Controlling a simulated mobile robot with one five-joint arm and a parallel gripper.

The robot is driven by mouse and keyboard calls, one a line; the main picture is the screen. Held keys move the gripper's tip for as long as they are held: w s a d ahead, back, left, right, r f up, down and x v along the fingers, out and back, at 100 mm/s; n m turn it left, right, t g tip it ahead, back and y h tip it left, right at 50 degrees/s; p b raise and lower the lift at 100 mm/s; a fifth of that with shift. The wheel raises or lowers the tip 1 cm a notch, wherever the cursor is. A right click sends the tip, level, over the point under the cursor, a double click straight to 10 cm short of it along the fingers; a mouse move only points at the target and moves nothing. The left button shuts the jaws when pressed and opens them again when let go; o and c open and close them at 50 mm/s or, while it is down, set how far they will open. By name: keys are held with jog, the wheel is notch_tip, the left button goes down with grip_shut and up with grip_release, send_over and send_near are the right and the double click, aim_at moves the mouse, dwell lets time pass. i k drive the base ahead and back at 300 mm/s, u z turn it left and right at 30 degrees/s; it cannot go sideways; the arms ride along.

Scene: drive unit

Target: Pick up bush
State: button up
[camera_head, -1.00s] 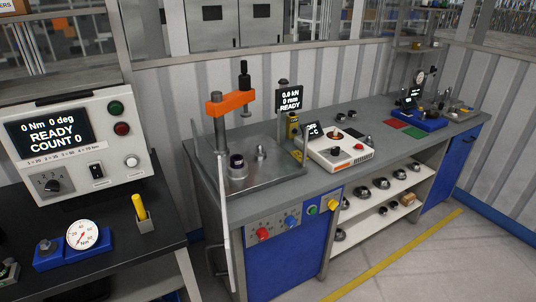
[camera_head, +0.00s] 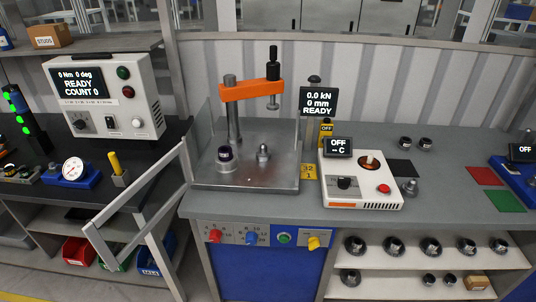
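No part is labelled as the bush, and I cannot tell for sure which one it is. A dark-topped metal cylinder (camera_head: 225,158) and a smaller metal piece (camera_head: 263,153) stand upright on the steel plate (camera_head: 285,178) of the orange-armed press (camera_head: 250,91). A small metal cylinder (camera_head: 409,187) stands on the bench right of the white heater unit (camera_head: 362,190). Two small round metal parts (camera_head: 404,142) (camera_head: 424,143) sit at the back of the bench. Several ring-like metal parts (camera_head: 431,245) lie on the shelves below. My gripper is not in view.
A light guard frame (camera_head: 139,205) stands open at the left of the press, in front of the bench gap. A torque unit (camera_head: 104,97) stands on the left bench. Red (camera_head: 485,176) and green (camera_head: 505,200) mats lie at right. Free bench surface lies right of the heater.

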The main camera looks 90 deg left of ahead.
aim_at(225, 154)
jog(key=i, duration=1.1)
jog(key=u, duration=4.75)
jog(key=i, duration=1)
jog(key=z, duration=0.1)
